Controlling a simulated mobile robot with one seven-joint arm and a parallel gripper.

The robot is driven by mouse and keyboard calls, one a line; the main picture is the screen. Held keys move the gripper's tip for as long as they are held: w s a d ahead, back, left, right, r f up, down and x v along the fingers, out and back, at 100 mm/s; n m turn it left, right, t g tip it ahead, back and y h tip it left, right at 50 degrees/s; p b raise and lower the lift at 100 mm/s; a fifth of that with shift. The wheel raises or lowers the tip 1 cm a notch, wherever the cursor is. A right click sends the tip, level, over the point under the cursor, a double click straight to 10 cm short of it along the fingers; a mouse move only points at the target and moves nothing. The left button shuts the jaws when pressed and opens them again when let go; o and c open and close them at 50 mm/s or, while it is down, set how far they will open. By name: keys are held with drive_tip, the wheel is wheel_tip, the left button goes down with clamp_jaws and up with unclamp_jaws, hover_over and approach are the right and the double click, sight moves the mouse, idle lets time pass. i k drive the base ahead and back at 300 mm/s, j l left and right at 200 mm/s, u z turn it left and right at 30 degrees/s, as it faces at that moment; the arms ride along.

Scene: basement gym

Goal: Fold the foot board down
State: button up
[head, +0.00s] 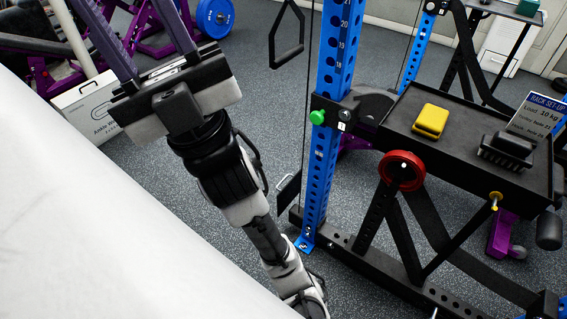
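My gripper (128,22) is at the upper left, pointing up the picture. Its two long fingers stand apart with nothing seen between them; their tips run out of the top edge. I cannot tell for sure which part is the foot board. A blue upright (327,80) with holes stands in the middle, to the right of my gripper and apart from it. A green knob (317,117) sits on it. A black tray-like shelf (405,112) is fixed beside it, roughly level. A red round knob (402,170) and black slanted braces (392,222) are under the shelf.
A yellow block (430,121), a black brush-like object (506,150) and a sign (537,117) are on the shelf. A black base beam (372,262) runs along the floor. A white box (92,105) and purple equipment stand at left. Speckled floor (270,85) is free between.

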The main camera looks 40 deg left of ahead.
sight(285, 191)
drive_tip(key=j, duration=0.45)
drive_tip(key=k+j+z, duration=0.1)
drive_tip(key=j, duration=0.3)
drive_tip(key=k+j, duration=0.1)
drive_tip(key=j, duration=0.35)
drive_tip(key=j+z, duration=0.15)
drive_tip(key=j, duration=0.3)
drive_tip(key=k+j, duration=0.15)
drive_tip(key=j, duration=0.25)
drive_tip(key=k+j+z, duration=0.1)
drive_tip(key=j, duration=0.35)
drive_tip(key=k+j, duration=0.1)
drive_tip(key=j, duration=0.3)
drive_tip(key=j+z, duration=0.1)
drive_tip(key=j, duration=0.3)
drive_tip(key=k+j+z, duration=0.15)
drive_tip(key=j, duration=0.3)
drive_tip(key=j+z, duration=0.35)
drive_tip(key=j, duration=0.55)
drive_tip(key=i+u, duration=0.3)
drive_tip(key=i, duration=0.75)
